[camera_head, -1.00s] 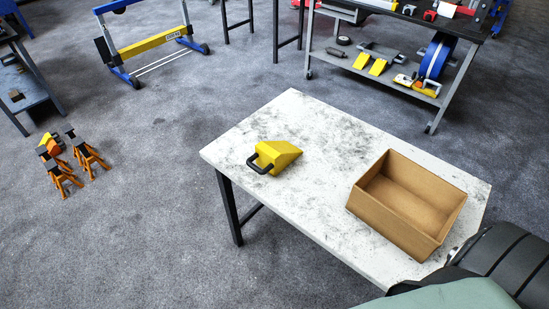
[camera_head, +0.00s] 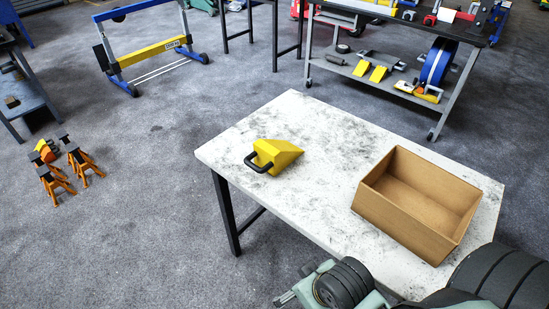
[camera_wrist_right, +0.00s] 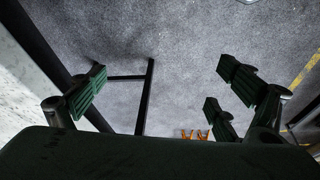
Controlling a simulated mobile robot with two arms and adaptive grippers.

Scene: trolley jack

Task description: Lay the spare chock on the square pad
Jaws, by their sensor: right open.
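A yellow wedge chock (camera_head: 279,154) with a black handle lies on the white, scuffed table (camera_head: 300,200), near its left end. The handle faces left, towards the table edge. I cannot make out a square pad in either view. My right arm enters the head view from the bottom right, at the table's front edge, apart from the chock. In the right wrist view my right gripper (camera_wrist_right: 160,95) is open and empty, its fingers wide apart over the floor beside the table edge. My left gripper is in neither view.
An open cardboard box (camera_head: 412,205) stands on the table's right part. A trolley (camera_head: 400,80) with two more yellow wedges (camera_head: 369,71) on its lower shelf stands behind. Orange jack stands (camera_head: 60,165) are on the floor at left. The tabletop around the chock is clear.

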